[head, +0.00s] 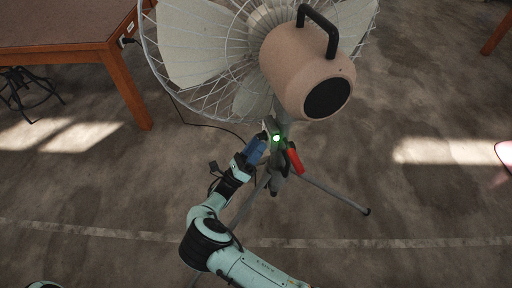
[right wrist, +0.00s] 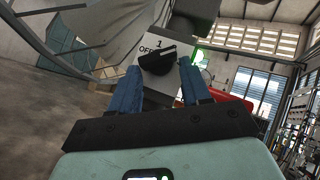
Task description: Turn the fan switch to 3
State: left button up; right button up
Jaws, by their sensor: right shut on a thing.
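The fan (head: 307,70) stands on a tripod, with a beige motor housing and a black handle. Its switch box (head: 272,126) is on the pole below the motor. In the right wrist view the switch plate (right wrist: 152,43) shows "1" and "OFF". The black knob (right wrist: 157,62) sits under these marks; I cannot tell exactly where it points, and no "3" is visible. My right gripper (right wrist: 160,80) is shut on the knob, a blue finger on each side; it also shows in the head view (head: 261,144). My left gripper is not in view.
A green light (head: 277,138) glows on the pole beside a red part (head: 295,161). The tripod leg (head: 335,194) spreads right over the floor. A brown table (head: 70,32) stands at upper left, with a cable (head: 205,124) running to the fan. Floor on the right is clear.

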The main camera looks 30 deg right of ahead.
jog(key=shift+w+r, duration=0.25)
jog(key=shift+r, duration=0.45)
jog(key=o, duration=1)
jog(key=shift+o, duration=0.2)
jog(key=s+b+v, duration=0.1)
jog(key=b+v, duration=0.4)
jog(key=v, duration=1.1)
jog(key=shift+s+f, duration=0.25)
jog(key=shift+f, duration=0.2)
jog(key=shift+d, duration=0.2)
